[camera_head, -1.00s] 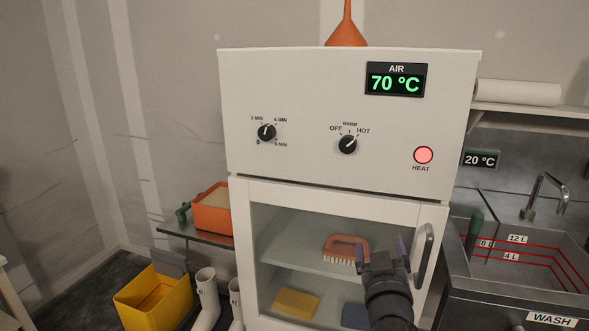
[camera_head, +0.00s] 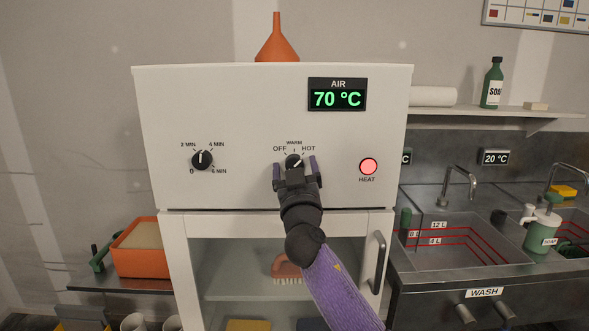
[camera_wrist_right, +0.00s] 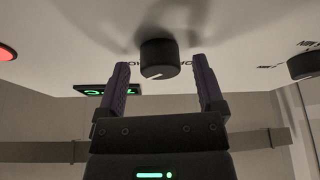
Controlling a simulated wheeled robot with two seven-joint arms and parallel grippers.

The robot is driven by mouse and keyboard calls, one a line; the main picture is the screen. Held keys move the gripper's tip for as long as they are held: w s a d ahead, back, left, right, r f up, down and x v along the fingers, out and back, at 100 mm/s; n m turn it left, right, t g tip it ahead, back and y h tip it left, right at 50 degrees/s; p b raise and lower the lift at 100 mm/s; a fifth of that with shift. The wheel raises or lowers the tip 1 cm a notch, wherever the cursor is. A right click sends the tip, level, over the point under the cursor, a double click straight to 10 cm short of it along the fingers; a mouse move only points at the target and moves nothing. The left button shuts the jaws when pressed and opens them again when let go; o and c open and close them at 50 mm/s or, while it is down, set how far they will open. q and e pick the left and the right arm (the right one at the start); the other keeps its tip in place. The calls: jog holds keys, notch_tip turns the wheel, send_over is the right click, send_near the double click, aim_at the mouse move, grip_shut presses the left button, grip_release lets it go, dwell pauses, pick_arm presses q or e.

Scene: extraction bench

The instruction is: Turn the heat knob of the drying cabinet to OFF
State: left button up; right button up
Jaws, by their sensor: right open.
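The drying cabinet (camera_head: 240,110) is a white box with a glass-fronted door below its panel. Its heat knob (camera_head: 294,160) is black and round with a white pointer line, set under the labels OFF, WARM and HOT; the line leans up and right towards HOT. My right gripper (camera_head: 296,167) is open, with its purple fingers at either side of the knob. In the right wrist view the knob (camera_wrist_right: 159,58) stands between the two fingertips (camera_wrist_right: 160,66), with a visible gap on each side. My left gripper is not in view.
A timer knob (camera_head: 202,160) is to the left and a lit red HEAT lamp (camera_head: 368,166) to the right. The display (camera_head: 337,95) reads 70 °C. The door handle (camera_head: 375,262) juts out below. An orange funnel (camera_head: 277,42) stands on top. Sinks (camera_head: 460,255) are at the right.

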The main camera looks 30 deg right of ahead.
jog(key=shift+c, duration=0.5)
grip_shut()
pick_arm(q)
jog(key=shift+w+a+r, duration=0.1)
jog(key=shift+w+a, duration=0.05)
